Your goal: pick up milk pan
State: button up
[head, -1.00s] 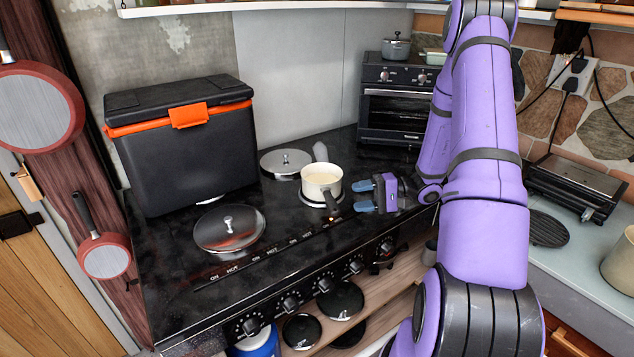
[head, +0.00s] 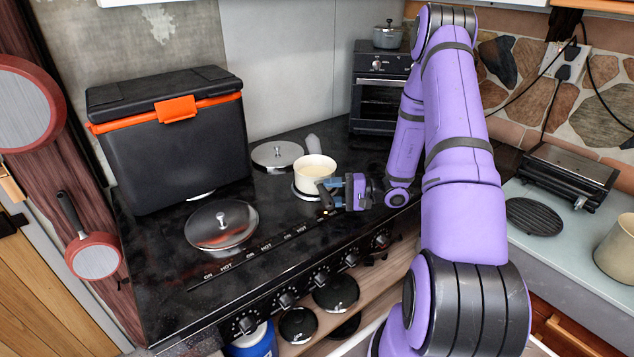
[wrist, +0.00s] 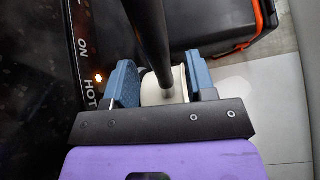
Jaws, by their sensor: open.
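The milk pan (head: 313,168), small and cream-coloured with a dark handle, sits on the stove top near its front edge. My gripper (head: 328,190) is at the front right side of the pan, by the handle. In the wrist view, the blue fingers (wrist: 159,82) are open, one on each side of the dark handle (wrist: 150,40). Part of the cream pan (wrist: 168,86) shows behind the handle, between the fingers. Gaps remain between the handle and both fingers. In the head view, the gripper hides much of the handle.
A black cooler with an orange latch (head: 178,110) stands at the back left. Steel lids lie on the stove, one in front (head: 221,222) and one behind (head: 277,153). A toaster oven (head: 380,88) stands at the back right. Knobs line the stove's front edge.

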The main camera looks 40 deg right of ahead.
aim_at(320, 189)
jog(key=shift+x, duration=1.65)
jog(key=shift+w+d, duration=0.1)
jog(key=shift+w, duration=0.05)
grip_shut()
jog(key=shift+r, duration=0.2)
